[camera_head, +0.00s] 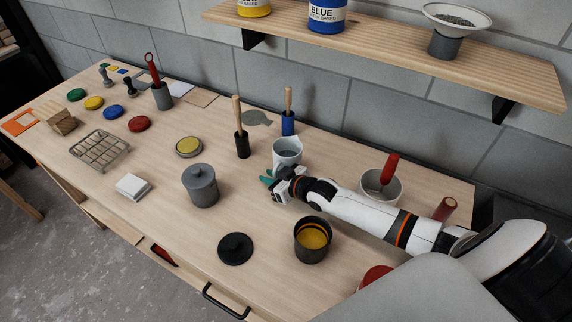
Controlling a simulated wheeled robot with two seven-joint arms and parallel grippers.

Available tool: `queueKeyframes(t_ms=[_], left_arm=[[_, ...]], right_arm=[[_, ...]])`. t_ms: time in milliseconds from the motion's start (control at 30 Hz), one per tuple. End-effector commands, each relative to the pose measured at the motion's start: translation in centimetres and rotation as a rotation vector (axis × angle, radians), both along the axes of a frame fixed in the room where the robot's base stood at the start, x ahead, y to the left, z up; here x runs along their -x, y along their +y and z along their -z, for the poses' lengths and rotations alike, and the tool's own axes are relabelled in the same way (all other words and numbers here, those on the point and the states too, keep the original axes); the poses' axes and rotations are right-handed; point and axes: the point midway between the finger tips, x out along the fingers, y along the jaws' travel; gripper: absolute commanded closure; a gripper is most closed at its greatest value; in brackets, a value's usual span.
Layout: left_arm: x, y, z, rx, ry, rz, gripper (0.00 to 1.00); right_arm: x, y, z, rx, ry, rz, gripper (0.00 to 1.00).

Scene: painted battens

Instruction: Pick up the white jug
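The white jug (287,147) stands on the wooden workbench near its back edge, in the middle of the head view. It looks upright, with a grey interior or contents at its open top. My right gripper (268,180) is just in front of the jug and covers part of its lower side. Dark teal parts show at the gripper's tip. I cannot tell whether it touches the jug or how far its fingers are apart. My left gripper is not in view.
A grey lidded pot (201,185), a black tin of yellow paint (312,239) and a white bowl (381,188) surround the arm. A shelf (400,50) hangs above.

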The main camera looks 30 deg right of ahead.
Motion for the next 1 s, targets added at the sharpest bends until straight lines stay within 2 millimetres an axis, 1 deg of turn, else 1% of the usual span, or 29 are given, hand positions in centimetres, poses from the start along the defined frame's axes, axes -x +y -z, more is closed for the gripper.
queueKeyframes(t_ms=[200, 233, 333, 367, 833, 1000], left_arm=[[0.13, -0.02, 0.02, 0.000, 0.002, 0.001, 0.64], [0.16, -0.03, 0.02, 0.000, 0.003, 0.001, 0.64], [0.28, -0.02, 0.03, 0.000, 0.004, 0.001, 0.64], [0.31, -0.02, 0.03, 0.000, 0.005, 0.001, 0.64], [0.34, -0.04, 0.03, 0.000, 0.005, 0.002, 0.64], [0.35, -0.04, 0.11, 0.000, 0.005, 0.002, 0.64]], right_arm=[[-0.07, 0.06, 0.06, 0.000, 0.000, -0.001, 0.79], [-0.07, 0.05, 0.06, 0.000, 0.000, -0.001, 0.81], [-0.07, 0.03, 0.05, 0.000, 0.000, 0.000, 0.97], [-0.06, 0.03, 0.05, 0.000, 0.000, 0.000, 1.00], [-0.13, 0.00, -0.14, 0.001, -0.003, -0.001, 1.00], [-0.13, 0.00, -0.58, 0.001, -0.003, -0.001, 1.00]])
